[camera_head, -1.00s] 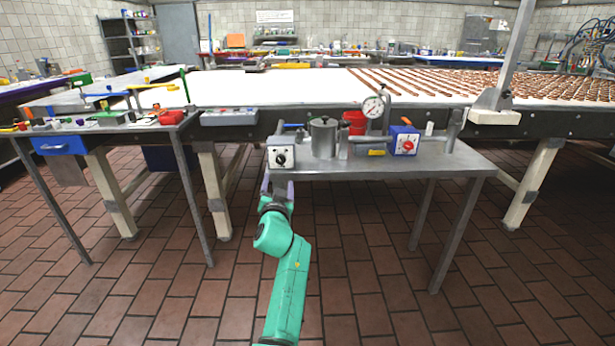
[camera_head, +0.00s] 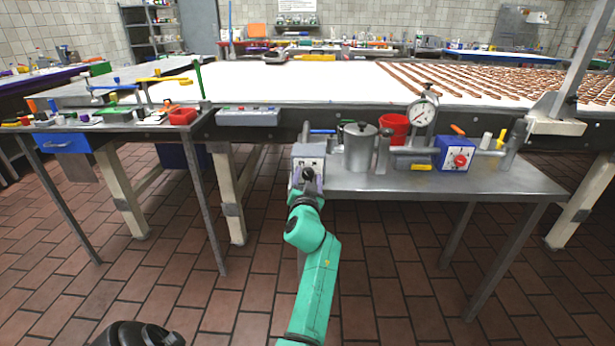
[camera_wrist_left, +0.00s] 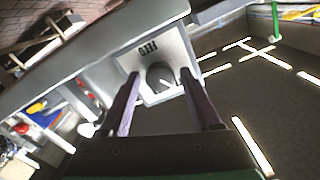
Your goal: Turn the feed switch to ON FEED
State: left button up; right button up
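A grey-white switch box (camera_head: 309,152) with a dark round knob stands at the left end of the small metal table. My left gripper (camera_head: 307,176) is right in front of the box and partly hides the knob in the head view. In the left wrist view the gripper (camera_wrist_left: 160,76) is open, with a purple finger on each side of the dark knob (camera_wrist_left: 160,75). I cannot tell whether the fingers touch it. My right gripper is not in view.
The small metal table (camera_head: 500,185) also bears a metal pot (camera_head: 360,148), a red container (camera_head: 394,130), a dial gauge (camera_head: 422,112) and a blue box with a red knob (camera_head: 455,154). A conveyor (camera_head: 330,80) lies behind. The floor in front is free.

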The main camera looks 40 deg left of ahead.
pick_arm(q)
grip_shut()
jog(key=shift+m, duration=0.4)
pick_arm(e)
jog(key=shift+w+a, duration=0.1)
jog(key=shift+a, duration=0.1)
pick_arm(q)
jog(key=shift+m, duration=0.6)
jog(key=m, duration=0.3)
jog(key=shift+a, duration=0.1)
jog(key=m+p, duration=0.1)
jog(key=m, duration=0.3)
jog(key=shift+r+m, duration=0.1)
jog(key=shift+m, duration=0.3)
jog(key=shift+m+p, duration=0.75)
jog(key=shift+m, duration=1.35)
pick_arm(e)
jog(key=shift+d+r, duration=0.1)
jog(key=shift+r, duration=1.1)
